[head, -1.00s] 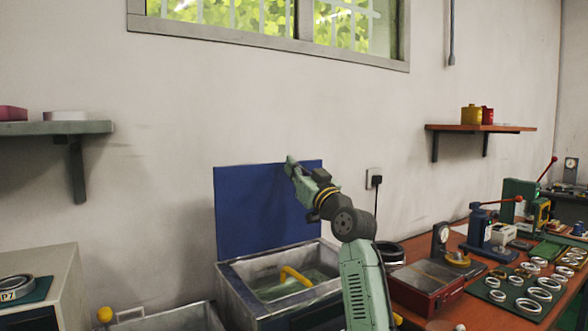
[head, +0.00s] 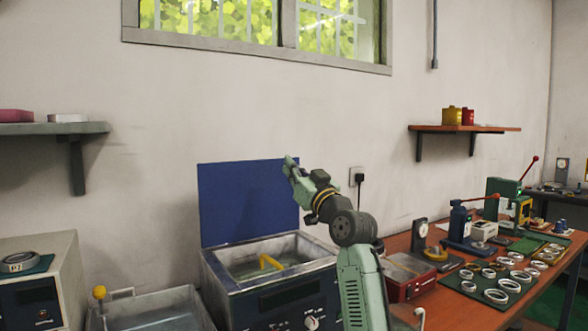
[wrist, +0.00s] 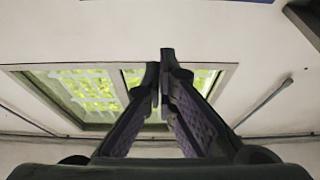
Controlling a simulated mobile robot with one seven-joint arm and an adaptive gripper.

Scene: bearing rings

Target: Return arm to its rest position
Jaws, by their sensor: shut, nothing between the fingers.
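My gripper (head: 289,166) is at the end of my raised green arm, in front of the blue lid (head: 235,205) of the ultrasonic tank in the head view. In the wrist view my gripper (wrist: 160,75) is shut, its dark fingers meeting at the tips with nothing held. Behind the fingers I see the window (wrist: 90,95) and the pale wall. My arm is bent, with its forearm above the tank's right side.
The open tank (head: 270,285) holds a yellow handle (head: 270,262). On the right, a wooden bench (head: 410,310) carries a green mat (head: 462,284) with several bearing rings, a red case and presses. A grey cabinet (head: 62,265) with a ring on top stands left. Wall shelves hang on both sides.

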